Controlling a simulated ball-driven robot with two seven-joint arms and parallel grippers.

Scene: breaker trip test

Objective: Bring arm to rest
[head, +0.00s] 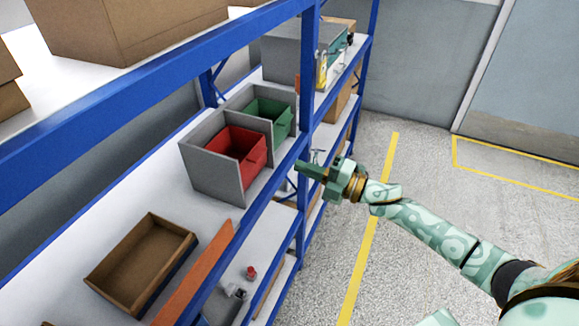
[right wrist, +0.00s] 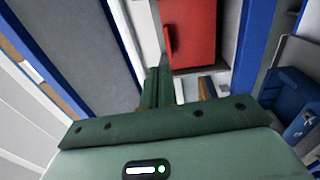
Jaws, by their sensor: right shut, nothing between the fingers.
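My right arm (head: 430,229) is pale green and reaches in from the lower right of the head view, over the floor. Its gripper (head: 300,166) is shut and empty, with its dark green fingers pointing left at the front edge of the blue shelf rack. In the right wrist view the two fingers (right wrist: 157,86) lie together with nothing between them. The red bin (right wrist: 188,35) shows beyond the fingertips there; I cannot tell that they touch anything. My left gripper does not show.
The blue rack (head: 303,130) holds a grey divided box (head: 205,178) with the red bin (head: 238,146) and a green bin (head: 270,115). An open brown tray (head: 120,262) and a small red-topped item (head: 251,272) are nearer. Grey floor (head: 415,285) right of the rack is clear.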

